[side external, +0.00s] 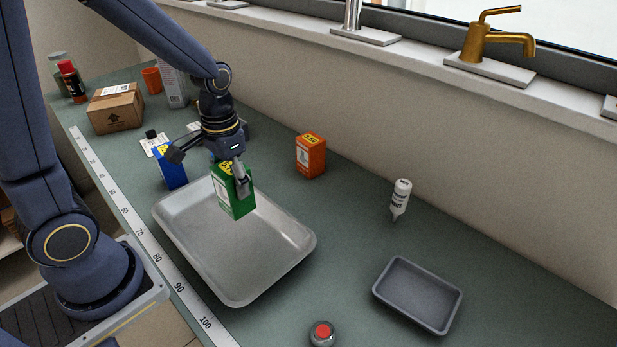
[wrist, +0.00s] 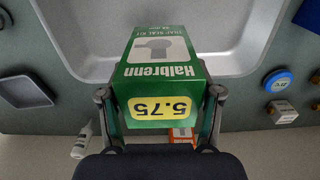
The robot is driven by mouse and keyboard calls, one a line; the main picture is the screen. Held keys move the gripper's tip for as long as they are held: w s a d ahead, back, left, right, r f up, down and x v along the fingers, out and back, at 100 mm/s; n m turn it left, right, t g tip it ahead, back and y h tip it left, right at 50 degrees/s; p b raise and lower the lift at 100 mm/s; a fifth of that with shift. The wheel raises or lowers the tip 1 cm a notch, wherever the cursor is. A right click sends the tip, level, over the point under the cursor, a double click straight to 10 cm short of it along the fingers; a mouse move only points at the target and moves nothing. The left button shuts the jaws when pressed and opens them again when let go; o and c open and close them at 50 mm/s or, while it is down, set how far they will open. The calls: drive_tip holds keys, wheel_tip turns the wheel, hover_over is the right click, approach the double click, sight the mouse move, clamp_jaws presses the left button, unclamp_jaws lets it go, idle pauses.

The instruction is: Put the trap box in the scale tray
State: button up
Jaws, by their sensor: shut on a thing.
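The trap box is a green carton (side external: 233,190) with a yellow 5.75 label; in the wrist view its printed face (wrist: 160,50) reads "trap seal kit" and "Halbrenn". My gripper (side external: 241,180) is shut on it, with one finger on each side in the wrist view (wrist: 160,95). The large pale grey tray (side external: 187,262), which looks like the scale tray, lies below; its rim also shows in the wrist view (wrist: 75,60). The box appears over the tray's far part, seemingly above its floor; the exact gap is unclear.
A blue box (side external: 171,168) stands close to the tray's far left corner, an orange box (side external: 310,156) behind it. A white bottle (side external: 400,198), small dark tray (side external: 418,296) and red-topped round object (side external: 322,334) are to the right. A cardboard box (side external: 116,110) is farther left.

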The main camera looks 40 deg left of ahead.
sight(237, 205)
wheel_tip(237, 205, down, 8)
drive_tip(key=shift+a+r, duration=0.15)
drive_tip(key=shift+r, duration=0.1)
drive_tip(key=shift+f, duration=0.15)
drive_tip(key=o, duration=1.3)
wheel_tip(237, 205, up, 13)
drive_tip(key=shift+f, duration=0.15)
drive_tip(key=s+d+r+t, duration=0.3)
drive_tip(key=s+r+t, duration=0.2)
drive_tip(key=s+r, duration=0.3)
drive_tip(key=shift+r+t, duration=0.3)
drive_tip(key=shift+r, duration=0.65)
